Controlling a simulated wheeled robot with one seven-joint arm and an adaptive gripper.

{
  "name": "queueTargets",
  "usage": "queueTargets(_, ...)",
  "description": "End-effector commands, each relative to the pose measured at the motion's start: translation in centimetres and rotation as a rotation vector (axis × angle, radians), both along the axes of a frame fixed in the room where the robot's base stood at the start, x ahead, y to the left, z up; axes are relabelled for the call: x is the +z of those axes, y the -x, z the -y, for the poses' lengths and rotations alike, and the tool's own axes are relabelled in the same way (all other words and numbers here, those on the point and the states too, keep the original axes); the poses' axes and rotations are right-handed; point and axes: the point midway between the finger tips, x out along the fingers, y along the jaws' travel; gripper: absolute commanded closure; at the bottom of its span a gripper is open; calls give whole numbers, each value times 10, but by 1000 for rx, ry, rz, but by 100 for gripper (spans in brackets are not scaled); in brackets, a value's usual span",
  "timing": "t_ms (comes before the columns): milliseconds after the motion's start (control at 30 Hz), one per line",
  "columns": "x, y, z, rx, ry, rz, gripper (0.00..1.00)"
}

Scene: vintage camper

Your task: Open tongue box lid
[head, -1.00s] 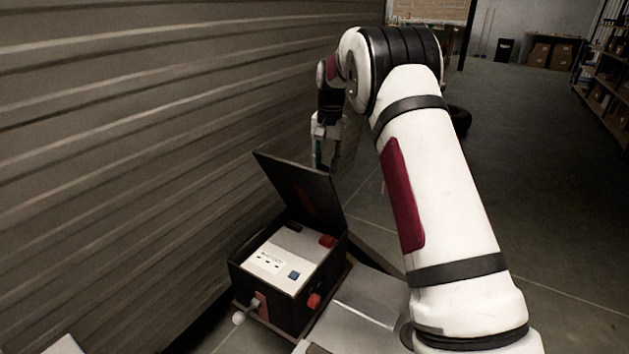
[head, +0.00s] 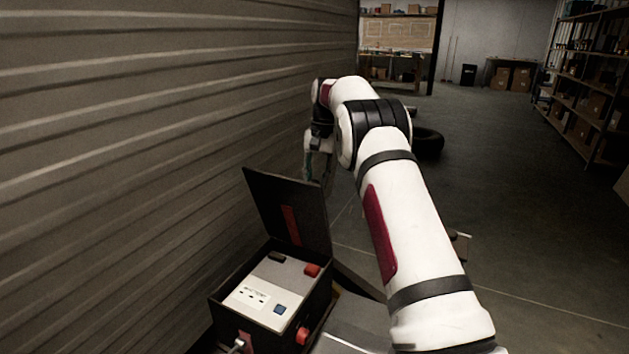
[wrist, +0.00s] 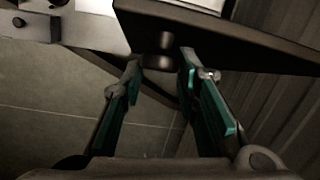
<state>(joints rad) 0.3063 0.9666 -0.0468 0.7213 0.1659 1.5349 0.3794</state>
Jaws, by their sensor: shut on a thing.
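The tongue box (head: 226,315) is dark, with a pale panel (head: 262,290) and red parts inside, at the lower middle of the head view. Its dark lid (head: 270,205) stands raised at the far side, and a red strip shows on its inner face. My gripper (head: 318,178) is at the lid's upper right corner, its tips partly hidden behind the lid. In the wrist view my gripper (wrist: 160,63) has its teal-lined fingers on either side of a dark rounded part (wrist: 160,60) against a dark slab, likely the lid; the contact is unclear.
A corrugated wall (head: 150,130) runs close along the left. A tire (head: 428,142) lies on the floor beyond my arm. Shelves (head: 590,90) stand at the far right, boxes (head: 510,77) at the back. The floor at right is open.

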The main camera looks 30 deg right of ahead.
Motion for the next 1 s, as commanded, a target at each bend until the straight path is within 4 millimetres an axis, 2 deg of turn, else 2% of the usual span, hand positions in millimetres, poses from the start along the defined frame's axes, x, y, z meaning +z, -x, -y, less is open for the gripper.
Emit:
queueTargets(33,-8,6,9,-8,9,-25,100)
queueTargets(233,-8,6,9,-8,9,-25,100)
queueTargets(267,-8,6,9,-8,9,-25,69)
queueTargets(333,-8,6,9,-8,9,-25,54)
queueTargets(1000,-2,3,-2,0,14,-1,52)
